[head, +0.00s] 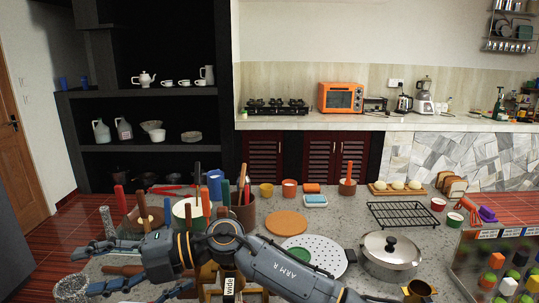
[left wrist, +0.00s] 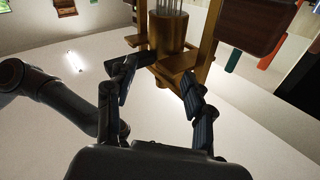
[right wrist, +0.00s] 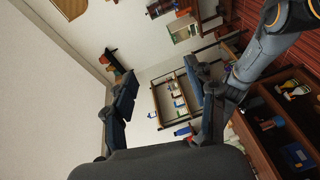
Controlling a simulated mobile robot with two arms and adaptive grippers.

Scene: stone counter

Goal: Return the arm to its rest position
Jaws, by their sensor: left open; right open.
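My right arm (head: 290,272), marked ARM R, reaches from the lower right across the front of the counter to the left. Its gripper (head: 88,268) is over the counter's front left part, with its fingers spread. In the right wrist view the right gripper (right wrist: 160,92) is open and nothing is between its fingers. My left gripper (left wrist: 160,80) shows in the left wrist view, open. A wooden stand with a brass-coloured cylinder (left wrist: 167,32) is beyond its fingertips; I cannot tell how far. I cannot make out the left arm in the head view.
The stone counter (head: 345,240) is crowded. A white perforated disc (head: 328,247) and a lidded pot (head: 391,253) are right of my right wrist. Utensil holders (head: 243,210) are just behind it. A black rack (head: 403,214) is farther right. Bare counter shows around the orange disc (head: 287,222).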

